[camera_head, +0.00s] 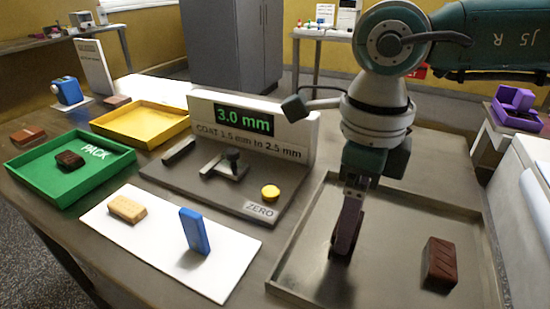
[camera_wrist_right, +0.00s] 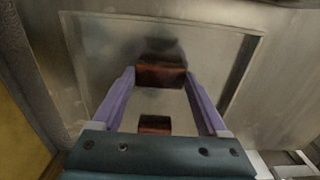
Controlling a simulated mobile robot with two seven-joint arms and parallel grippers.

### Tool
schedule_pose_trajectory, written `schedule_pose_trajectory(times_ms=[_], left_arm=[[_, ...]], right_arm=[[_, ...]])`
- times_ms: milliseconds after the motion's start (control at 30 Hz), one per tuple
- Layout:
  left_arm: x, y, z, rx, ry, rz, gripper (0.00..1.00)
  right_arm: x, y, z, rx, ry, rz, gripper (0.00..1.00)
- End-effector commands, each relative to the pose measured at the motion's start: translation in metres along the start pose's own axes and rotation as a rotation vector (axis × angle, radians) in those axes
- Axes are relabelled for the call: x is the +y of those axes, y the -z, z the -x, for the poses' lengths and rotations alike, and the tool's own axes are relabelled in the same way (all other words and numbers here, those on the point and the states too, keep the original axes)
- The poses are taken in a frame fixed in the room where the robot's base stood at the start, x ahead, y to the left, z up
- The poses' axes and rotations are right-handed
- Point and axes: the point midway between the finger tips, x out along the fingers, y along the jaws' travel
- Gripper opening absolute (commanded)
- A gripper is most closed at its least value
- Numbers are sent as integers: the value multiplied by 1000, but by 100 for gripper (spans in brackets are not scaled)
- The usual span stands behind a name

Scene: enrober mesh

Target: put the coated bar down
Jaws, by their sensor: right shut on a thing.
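My right gripper (camera_head: 347,235) is over the left half of the grey metal tray (camera_head: 386,192), pointing down. In the right wrist view its purple fingers (camera_wrist_right: 160,88) are shut on a dark brown coated bar (camera_wrist_right: 160,74), with a dark shadow beyond it on the tray. In the head view the fingers mostly hide this bar; I cannot tell whether it touches the tray. Another dark brown bar (camera_head: 440,262) lies on the tray's right side, apart from the gripper. My left gripper is not in view.
Left of the tray stands a gauge whose display (camera_head: 244,119) reads 3.0 mm. A white mat (camera_head: 150,240) holds a pale bar (camera_head: 127,208) and an upright blue block (camera_head: 195,231). A green PACK tray (camera_head: 110,172) holds a dark bar (camera_head: 70,159). The yellow tray (camera_head: 140,125) is empty.

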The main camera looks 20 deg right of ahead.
Motion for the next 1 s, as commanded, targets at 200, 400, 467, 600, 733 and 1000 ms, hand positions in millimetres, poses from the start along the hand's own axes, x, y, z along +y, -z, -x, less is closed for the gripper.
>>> schedule_pose_trajectory(times_ms=[200, 400, 467, 600, 733, 1000], left_arm=[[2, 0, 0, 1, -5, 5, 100], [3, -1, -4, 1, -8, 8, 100], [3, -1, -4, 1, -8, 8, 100], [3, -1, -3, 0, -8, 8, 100], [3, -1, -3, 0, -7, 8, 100], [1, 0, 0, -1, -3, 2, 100]], right_arm=[[-1, 0, -6, -2, 2, -1, 45], [0, 0, -10, -2, 1, -1, 45], [0, 0, -10, -2, 1, -1, 79], [0, 0, -9, -1, 1, -1, 94], [0, 0, -9, -1, 1, -1, 100], [-1, -1, -1, -3, 2, 0, 100]])
